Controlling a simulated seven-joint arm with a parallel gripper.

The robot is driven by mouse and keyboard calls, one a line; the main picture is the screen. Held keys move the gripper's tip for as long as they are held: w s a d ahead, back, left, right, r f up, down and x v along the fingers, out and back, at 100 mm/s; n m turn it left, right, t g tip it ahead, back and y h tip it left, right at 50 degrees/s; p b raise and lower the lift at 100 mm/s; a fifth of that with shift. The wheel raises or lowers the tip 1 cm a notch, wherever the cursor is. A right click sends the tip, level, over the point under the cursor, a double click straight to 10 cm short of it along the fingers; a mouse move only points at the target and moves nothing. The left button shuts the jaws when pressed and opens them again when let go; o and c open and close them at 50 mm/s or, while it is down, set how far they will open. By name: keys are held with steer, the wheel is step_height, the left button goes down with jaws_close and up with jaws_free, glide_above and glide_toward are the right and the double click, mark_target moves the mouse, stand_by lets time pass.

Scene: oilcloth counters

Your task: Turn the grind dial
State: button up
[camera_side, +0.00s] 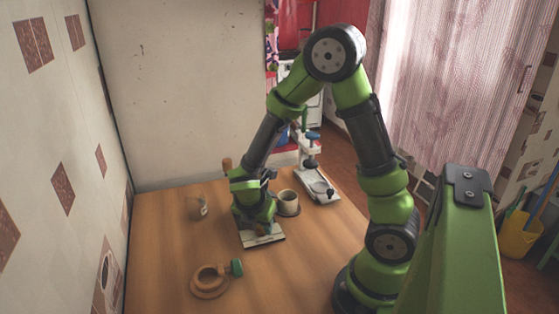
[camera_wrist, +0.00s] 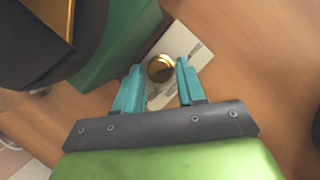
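A round brass dial (camera_wrist: 161,68) sits on a white plate with dark markings (camera_wrist: 194,48) in the wrist view. My gripper (camera_wrist: 159,70) has one teal finger on each side of the dial, set apart. A narrow gap seems to show at the right finger; contact on the left is unclear. A green and dark body, apparently the grinder (camera_wrist: 110,50), stands beside the plate at upper left. In the side view, my gripper (camera_side: 258,222) points down over the white plate (camera_side: 270,240), and the arm hides much of the grinder.
A cup (camera_side: 288,197) stands just right of my gripper. A white stand (camera_side: 320,188) is behind it. A brown ring-shaped piece with a green end (camera_side: 207,289) lies in front.

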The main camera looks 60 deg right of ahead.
jaws_close()
steer(key=m+g, duration=0.1)
steer(key=m, duration=0.3)
steer(key=shift+w+m+g, duration=0.2)
steer(key=shift+m+g, duration=0.1)
steer(key=shift+g, duration=0.1)
jaws_free()
steer(key=shift+r, duration=0.1)
steer(key=v, duration=1.6)
steer(key=shift+a+r, duration=0.15)
steer(key=shift+r, duration=0.2)
